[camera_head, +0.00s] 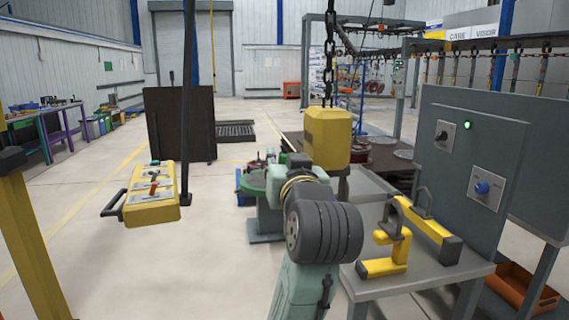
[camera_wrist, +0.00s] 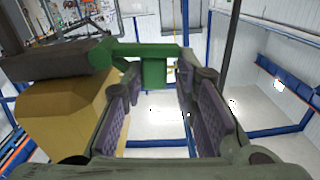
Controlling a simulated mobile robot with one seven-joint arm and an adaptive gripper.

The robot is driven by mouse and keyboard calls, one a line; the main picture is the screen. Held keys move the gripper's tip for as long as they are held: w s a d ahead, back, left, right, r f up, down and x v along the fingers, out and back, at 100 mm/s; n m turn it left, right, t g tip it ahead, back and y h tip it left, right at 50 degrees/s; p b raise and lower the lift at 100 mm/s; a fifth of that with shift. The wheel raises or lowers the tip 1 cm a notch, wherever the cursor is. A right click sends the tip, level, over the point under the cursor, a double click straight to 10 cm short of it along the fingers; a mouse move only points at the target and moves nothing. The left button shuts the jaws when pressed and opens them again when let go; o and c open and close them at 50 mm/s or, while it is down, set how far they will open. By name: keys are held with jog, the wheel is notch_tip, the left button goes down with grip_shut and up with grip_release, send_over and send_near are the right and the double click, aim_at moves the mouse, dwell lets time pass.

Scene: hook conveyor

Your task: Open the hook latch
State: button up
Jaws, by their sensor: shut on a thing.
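The yellow hoist block (camera_head: 328,138) hangs on a dark chain in the middle of the head view. Its lower part and any hook are hidden behind my arm there. In the wrist view the yellow block (camera_wrist: 65,112) fills the left side, with a thick dark bar across it. A green piece, which I take for the hook latch (camera_wrist: 153,72), lies at the far end of my fingers. My gripper (camera_wrist: 158,78) has purple pads and is shut on this green piece. The contact is only partly clear. The head view does not show my fingertips.
A yellow control pendant (camera_head: 152,208) hangs at left on a dark pole. At right a grey table (camera_head: 430,274) bears yellow metal brackets (camera_head: 388,266) beside a grey control panel (camera_head: 470,165). Open floor lies at left.

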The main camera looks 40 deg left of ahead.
jog(key=shift+w+d, duration=0.15)
jog(key=shift+w, duration=0.05)
grip_shut()
jog(key=shift+w+d+r+m, duration=0.2)
jog(key=shift+w+r+m, duration=0.05)
jog(key=shift+m, duration=0.55)
jog(key=shift+w+d+r+m, duration=0.15)
jog(key=shift+w+r+m, duration=0.05)
jog(key=shift+m, duration=0.6)
jog(key=o, duration=0.5)
grip_release()
jog(key=shift+w, duration=0.1)
jog(key=shift+o, duration=0.2)
